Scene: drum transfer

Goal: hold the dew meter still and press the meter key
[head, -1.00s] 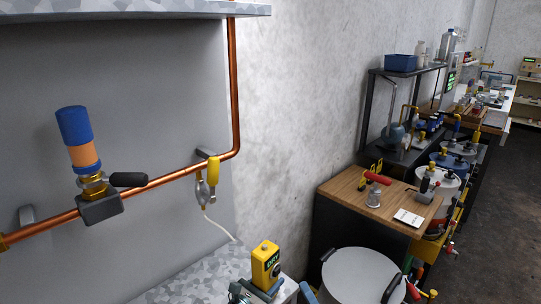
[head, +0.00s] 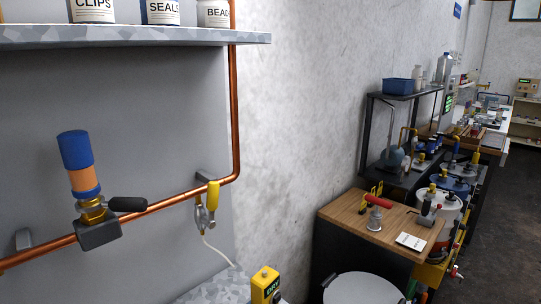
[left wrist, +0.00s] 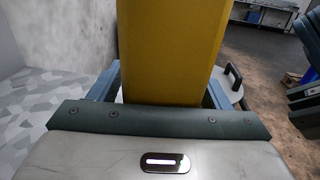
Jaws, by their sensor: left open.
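In the left wrist view the meter's plain yellow body (left wrist: 170,45) fills the top middle. My left gripper (left wrist: 165,82) is open, with one blue-grey finger on each side of the meter; whether either finger touches it I cannot tell. I cannot make out the meter key for sure. My right gripper is in neither view.
A grey speckled counter (head: 212,288) lies beside the meter. A copper pipe (head: 160,204) with a blue-and-orange valve fitting (head: 80,165) and a yellow-handled tap (head: 212,196) runs above. A round pale lid (head: 362,288) is right of the meter; a wooden bench (head: 350,218) stands beyond.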

